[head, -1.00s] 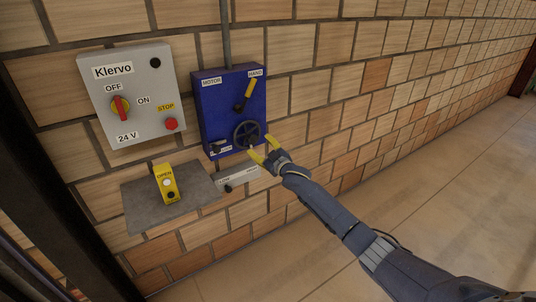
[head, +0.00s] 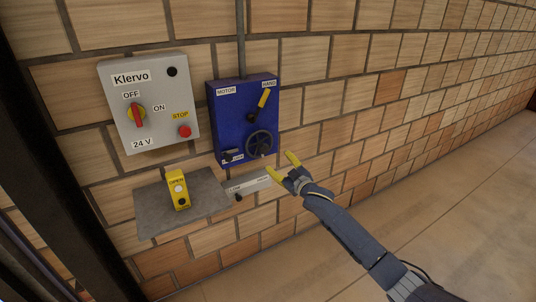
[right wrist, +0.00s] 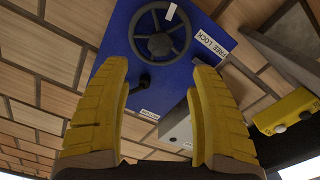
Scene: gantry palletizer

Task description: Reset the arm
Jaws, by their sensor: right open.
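My right gripper (head: 282,169) has yellow fingers and is open and empty. In the head view it is just right of and below the blue box (head: 230,105), apart from its black handwheel (head: 262,144). In the right wrist view the spread fingers (right wrist: 165,105) frame the box (right wrist: 118,62), and the handwheel (right wrist: 160,32) lies beyond their tips. The box's yellow-gripped lever (head: 263,99) tilts up to the right, towards the HAND label. A small black lever (head: 228,155) sits at the box's lower left. My left gripper is not in view.
A yellow OPEN pendant (head: 178,190) rests on a grey shelf (head: 150,213). A grey slider plate (head: 250,185) is below the box. Open floor lies right.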

